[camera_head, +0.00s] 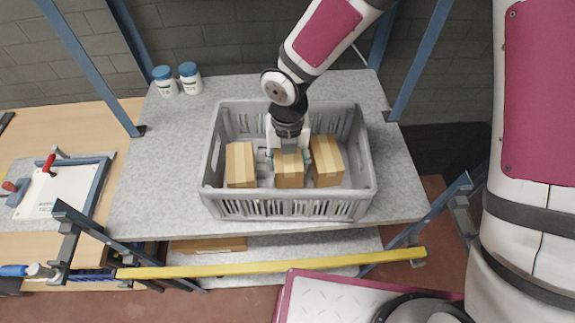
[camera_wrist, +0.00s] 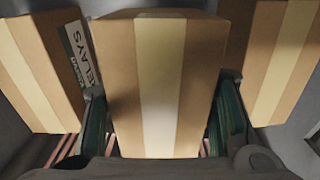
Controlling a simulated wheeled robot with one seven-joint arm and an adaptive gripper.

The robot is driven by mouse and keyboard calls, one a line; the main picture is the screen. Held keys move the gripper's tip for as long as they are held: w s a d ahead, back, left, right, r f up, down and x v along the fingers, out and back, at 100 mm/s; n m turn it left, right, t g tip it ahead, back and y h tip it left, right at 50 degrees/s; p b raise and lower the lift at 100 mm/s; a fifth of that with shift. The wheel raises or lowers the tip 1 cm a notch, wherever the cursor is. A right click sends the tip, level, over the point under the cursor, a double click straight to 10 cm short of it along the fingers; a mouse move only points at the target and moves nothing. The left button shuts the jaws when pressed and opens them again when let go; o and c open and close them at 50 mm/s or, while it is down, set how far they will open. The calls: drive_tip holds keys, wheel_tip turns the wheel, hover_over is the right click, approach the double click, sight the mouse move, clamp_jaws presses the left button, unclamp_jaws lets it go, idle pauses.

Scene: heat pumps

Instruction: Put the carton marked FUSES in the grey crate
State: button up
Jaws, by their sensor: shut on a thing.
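The grey crate (camera_head: 213,190) stands on the speckled table top and holds three brown cartons with pale tape. My gripper (camera_head: 288,154) reaches down into the crate and is shut on the middle carton (camera_head: 289,172). In the wrist view the held carton (camera_wrist: 165,75) sits between my two dark green-padded fingers (camera_wrist: 160,125). No lettering shows on the held carton, so I cannot read whether it is marked FUSES. The left carton (camera_head: 240,165) bears a partly visible label ending in "ELAYS" in the wrist view (camera_wrist: 40,70). The right carton (camera_head: 326,160) shows no readable mark.
Two white jars with blue lids (camera_head: 177,79) stand at the back left of the table (camera_head: 150,185). The cartons on both sides are close to my fingers. A yellow bar (camera_head: 270,268) runs across the front, and blue posts (camera_head: 418,60) rise at the corners.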

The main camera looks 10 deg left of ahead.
drive_tip(key=shift+f, duration=1.3)
drive_tip(key=shift+f, duration=0.15)
drive_tip(key=o, duration=1.1)
drive_tip(key=shift+c, duration=0.2)
wheel_tip(320, 180, up, 12)
drive_tip(key=shift+r, duration=0.15)
